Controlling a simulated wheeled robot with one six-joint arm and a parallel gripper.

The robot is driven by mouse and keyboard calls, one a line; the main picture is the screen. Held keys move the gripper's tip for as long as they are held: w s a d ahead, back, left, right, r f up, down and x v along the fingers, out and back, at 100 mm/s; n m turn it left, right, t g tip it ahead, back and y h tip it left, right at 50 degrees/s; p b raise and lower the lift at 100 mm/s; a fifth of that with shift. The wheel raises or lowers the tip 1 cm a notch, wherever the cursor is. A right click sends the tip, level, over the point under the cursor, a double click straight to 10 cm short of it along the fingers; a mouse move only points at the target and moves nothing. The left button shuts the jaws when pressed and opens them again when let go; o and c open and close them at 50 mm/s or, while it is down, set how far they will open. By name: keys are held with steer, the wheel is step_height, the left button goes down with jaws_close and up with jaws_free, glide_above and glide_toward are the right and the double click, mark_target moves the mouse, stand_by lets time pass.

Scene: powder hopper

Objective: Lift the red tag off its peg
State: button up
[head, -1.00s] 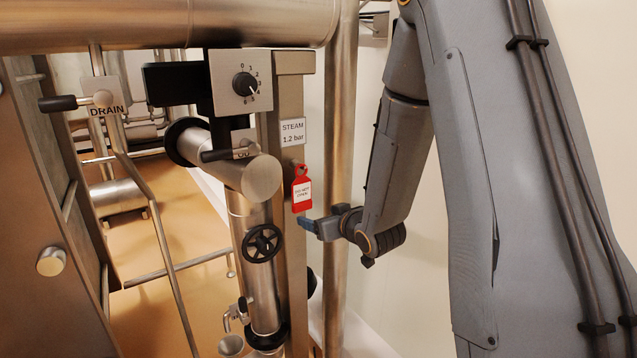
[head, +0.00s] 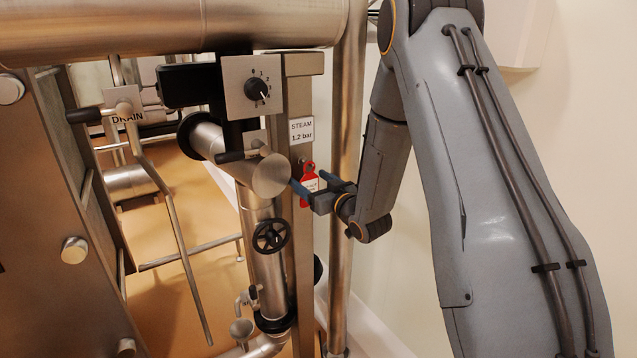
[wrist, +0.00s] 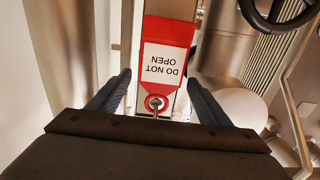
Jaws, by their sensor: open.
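The red tag (head: 310,178) with a white "DO NOT OPEN" label hangs on the post below the steam sign. In the wrist view the tag (wrist: 167,62) appears upside down, with its hole around a small metal peg (wrist: 154,103). My gripper (head: 311,186) is open at the tag, and its fingers partly cover the tag in the head view. In the wrist view my gripper (wrist: 157,82) has one finger on each side of the tag's hole end, with gaps between fingers and tag.
A steel pipe with a black handwheel (head: 270,237) stands left of the tag. A lever handle (head: 238,155) and a dial plate (head: 252,88) are above it. A vertical steel pipe (head: 345,120) runs close behind my wrist.

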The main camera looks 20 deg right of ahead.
steer(key=shift+w+a, duration=0.15)
steer(key=shift+w, duration=0.4)
steer(key=c, duration=1.1)
steer(key=shift+r+p, duration=0.4)
steer(key=shift+r, duration=0.25)
steer(key=shift+p+v, duration=0.65)
steer(key=shift+v, duration=3.15)
